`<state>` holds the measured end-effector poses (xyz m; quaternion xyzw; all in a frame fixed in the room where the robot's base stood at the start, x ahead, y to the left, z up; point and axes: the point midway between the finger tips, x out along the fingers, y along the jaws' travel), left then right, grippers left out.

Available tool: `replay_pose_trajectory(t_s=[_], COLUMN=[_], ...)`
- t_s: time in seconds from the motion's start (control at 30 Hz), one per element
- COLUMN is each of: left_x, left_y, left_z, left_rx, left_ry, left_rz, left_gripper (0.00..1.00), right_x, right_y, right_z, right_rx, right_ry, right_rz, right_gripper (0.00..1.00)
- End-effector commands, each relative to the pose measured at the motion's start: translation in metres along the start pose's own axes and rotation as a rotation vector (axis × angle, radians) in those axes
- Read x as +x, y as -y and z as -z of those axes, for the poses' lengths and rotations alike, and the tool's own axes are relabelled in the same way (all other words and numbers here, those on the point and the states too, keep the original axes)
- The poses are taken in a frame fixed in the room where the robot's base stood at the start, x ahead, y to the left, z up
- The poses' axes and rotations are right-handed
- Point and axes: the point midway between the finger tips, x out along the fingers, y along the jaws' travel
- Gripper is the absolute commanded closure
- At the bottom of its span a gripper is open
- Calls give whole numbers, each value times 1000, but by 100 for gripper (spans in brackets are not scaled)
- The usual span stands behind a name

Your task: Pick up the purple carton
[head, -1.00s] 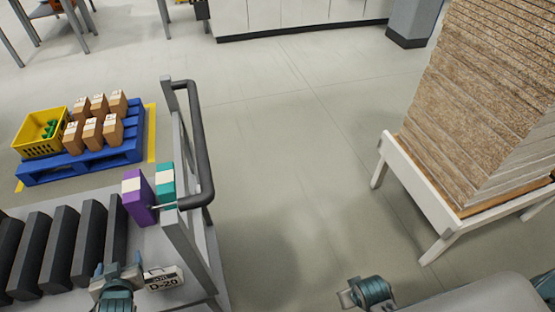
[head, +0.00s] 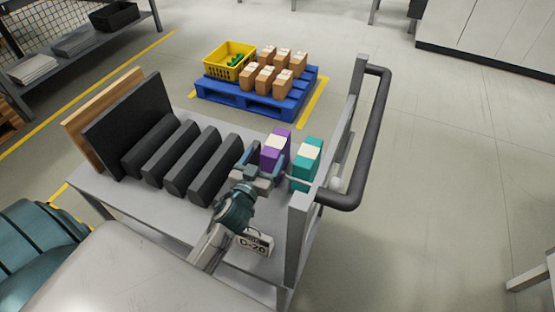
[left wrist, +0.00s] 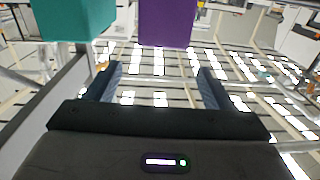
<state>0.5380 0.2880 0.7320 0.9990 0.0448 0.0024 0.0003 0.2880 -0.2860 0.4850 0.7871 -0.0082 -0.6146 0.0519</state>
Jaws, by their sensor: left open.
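The purple carton (head: 275,150) with a pale label stands upright on the grey cart (head: 135,210), near its handle end. A teal carton (head: 306,165) stands just to its right. My left gripper (head: 263,172) is open and empty, close in front of the purple carton, its fingers spread at about the carton's two sides. In the left wrist view, the purple carton (left wrist: 167,22) lies beyond the open fingertips, roughly centred between them, with a visible gap. The teal carton (left wrist: 72,18) is at the upper left there. The right gripper is not in view.
Several dark ribbed blocks (head: 190,165) stand left of the gripper. The cart's upright frame and dark handle (head: 375,130) rise close on the right. A D-20 sign (head: 255,243) is at the cart's front. A blue pallet (head: 250,100) stands behind.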

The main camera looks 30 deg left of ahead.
Motion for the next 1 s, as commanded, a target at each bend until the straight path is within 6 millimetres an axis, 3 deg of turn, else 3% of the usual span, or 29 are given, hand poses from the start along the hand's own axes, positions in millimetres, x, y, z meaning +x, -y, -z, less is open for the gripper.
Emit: replay_pose_trajectory(t_s=[0.3,0.47,0.77,1.0], left_x=[0,1,26,53], left_y=[0,0,0,2], left_z=[-26,-28,-25,-21], left_rx=[0,0,1,1], left_ry=[1,1,0,0], left_rz=[1,1,1,1], left_gripper=[25,25,25,25], right_x=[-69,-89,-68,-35], right_y=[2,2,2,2], right_z=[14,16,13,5], right_rx=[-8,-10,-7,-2], right_ry=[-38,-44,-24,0], right_rz=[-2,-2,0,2], right_gripper=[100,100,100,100])
